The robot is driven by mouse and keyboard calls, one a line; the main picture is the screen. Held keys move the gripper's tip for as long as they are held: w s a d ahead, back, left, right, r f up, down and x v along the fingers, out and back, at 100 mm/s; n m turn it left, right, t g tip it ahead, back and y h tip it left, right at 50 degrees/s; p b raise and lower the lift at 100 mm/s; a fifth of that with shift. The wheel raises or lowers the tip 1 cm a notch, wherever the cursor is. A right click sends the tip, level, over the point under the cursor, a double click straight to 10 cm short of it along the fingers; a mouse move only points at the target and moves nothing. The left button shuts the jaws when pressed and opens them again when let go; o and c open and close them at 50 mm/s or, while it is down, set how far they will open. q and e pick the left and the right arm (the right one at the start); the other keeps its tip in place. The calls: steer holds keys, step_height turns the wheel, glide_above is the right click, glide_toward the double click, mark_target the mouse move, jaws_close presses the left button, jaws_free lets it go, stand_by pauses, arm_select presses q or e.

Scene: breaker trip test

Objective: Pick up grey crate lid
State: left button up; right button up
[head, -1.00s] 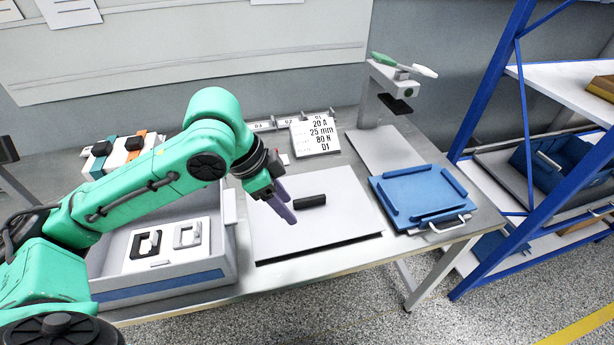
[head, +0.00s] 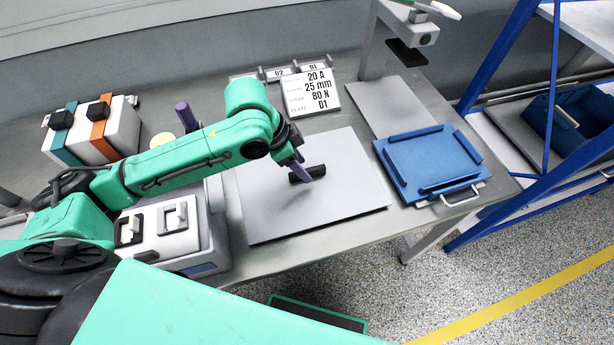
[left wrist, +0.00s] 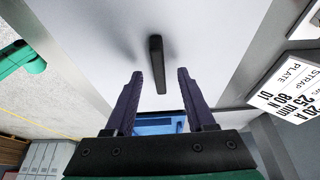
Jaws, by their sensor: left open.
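The grey crate lid (head: 345,205) is a flat panel lying on the workbench in the head view, with a black bar handle (head: 314,172) standing on its top. The lid also fills the upper part of the left wrist view (left wrist: 100,40). My left gripper (head: 303,172) is over the lid, close to the handle, and partly covers it. In the left wrist view, its two purple fingers (left wrist: 158,78) are spread apart, with the near end of the handle (left wrist: 156,60) in the gap between them. Contact cannot be made out. My right gripper is not in view.
A blue tray (head: 430,163) lies right of the lid. A label board (head: 312,95) stands behind. A grey box with white blocks (head: 165,235) is left, and a white box with straps (head: 115,130) is farther back. A blue-framed shelf (head: 500,80) is at right.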

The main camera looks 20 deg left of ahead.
arm_select(q)
steer(key=shift+x, duration=1.2)
jaws_close()
steer(key=shift+r, duration=0.1)
